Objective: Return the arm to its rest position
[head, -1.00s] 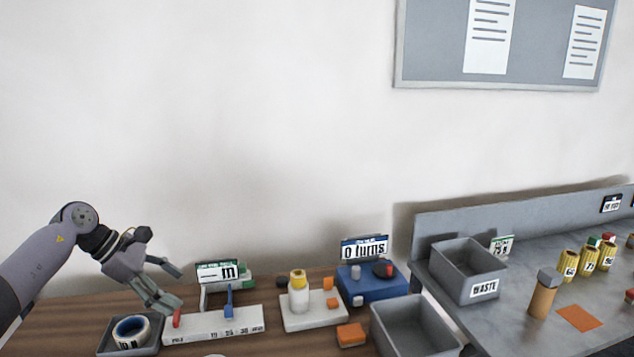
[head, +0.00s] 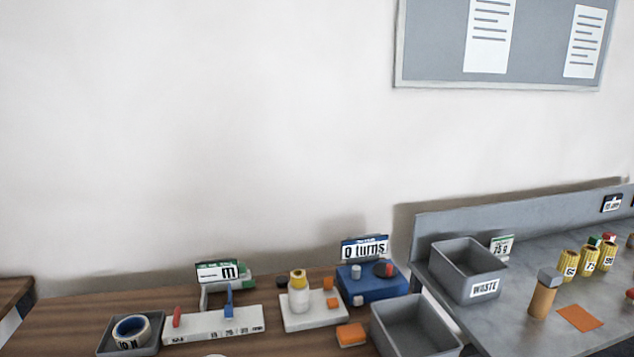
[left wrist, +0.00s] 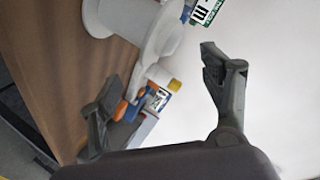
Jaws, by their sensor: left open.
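My left arm is out of the head view. In the left wrist view my left gripper (left wrist: 160,100) shows its two fingers spread wide apart with nothing held between them. The wrist view is tilted; past the fingers it shows the wooden bench (left wrist: 60,65), a white spool-like part (left wrist: 150,25) and a sign marked "m" (left wrist: 207,12). My right gripper is not in either view.
The wooden bench holds a grey tray with a tape roll (head: 131,330), a white board with a red and a blue lever (head: 215,323), a white bottle (head: 299,293) and a blue "0 turns" box (head: 372,285). Grey bins (head: 412,330) stand to the right.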

